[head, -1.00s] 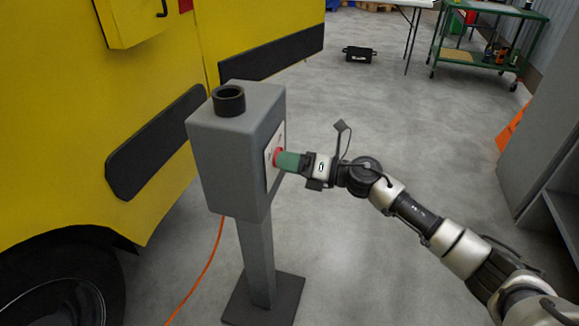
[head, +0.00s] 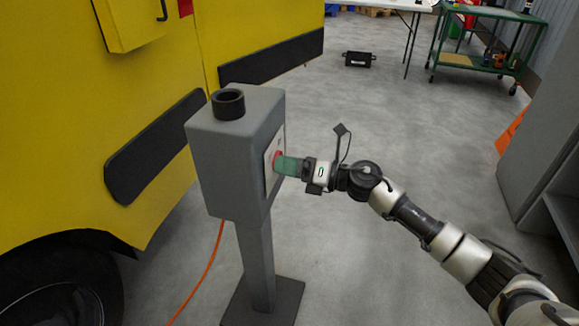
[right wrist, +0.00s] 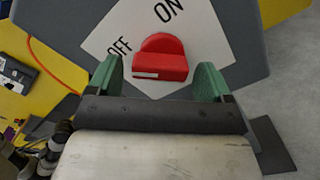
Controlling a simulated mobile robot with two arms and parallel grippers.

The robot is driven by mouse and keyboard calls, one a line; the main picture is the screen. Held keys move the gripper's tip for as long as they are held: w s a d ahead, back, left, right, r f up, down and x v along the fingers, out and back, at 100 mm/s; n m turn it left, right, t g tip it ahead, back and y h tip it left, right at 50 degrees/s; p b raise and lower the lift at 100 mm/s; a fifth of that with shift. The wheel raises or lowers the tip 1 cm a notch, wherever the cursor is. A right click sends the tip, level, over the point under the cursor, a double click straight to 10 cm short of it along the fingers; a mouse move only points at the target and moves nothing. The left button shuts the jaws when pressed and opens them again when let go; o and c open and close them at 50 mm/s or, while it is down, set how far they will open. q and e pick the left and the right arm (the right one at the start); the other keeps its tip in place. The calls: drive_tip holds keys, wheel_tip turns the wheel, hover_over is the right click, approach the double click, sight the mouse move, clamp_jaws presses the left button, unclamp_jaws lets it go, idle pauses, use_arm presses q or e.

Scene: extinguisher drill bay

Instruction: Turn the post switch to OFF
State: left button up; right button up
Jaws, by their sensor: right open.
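The post switch is a red knob (right wrist: 162,62) on a white plate (right wrist: 112,38) marked OFF and ON, on the side of a grey post box (head: 222,165). In the right wrist view, OFF is at the knob's left and ON above it. A white mark shows on the knob's lower left face. My right gripper (right wrist: 160,82) is open, its green fingers on either side of the knob with gaps visible. In the head view, the right gripper (head: 288,166) is at the plate and its fingers partly hide the knob (head: 277,160).
A yellow vehicle (head: 150,80) with a dark wheel stands close at the left of the post. A black ring (head: 228,103) tops the box. An orange cable (head: 201,272) runs along the floor. A grey cabinet (head: 545,150) stands right.

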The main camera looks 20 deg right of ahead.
use_arm(q)
drive_tip(key=shift+v, duration=0.9)
use_arm(e)
drive_tip(key=v, duration=1.1)
drive_tip(key=shift+a, duration=0.1)
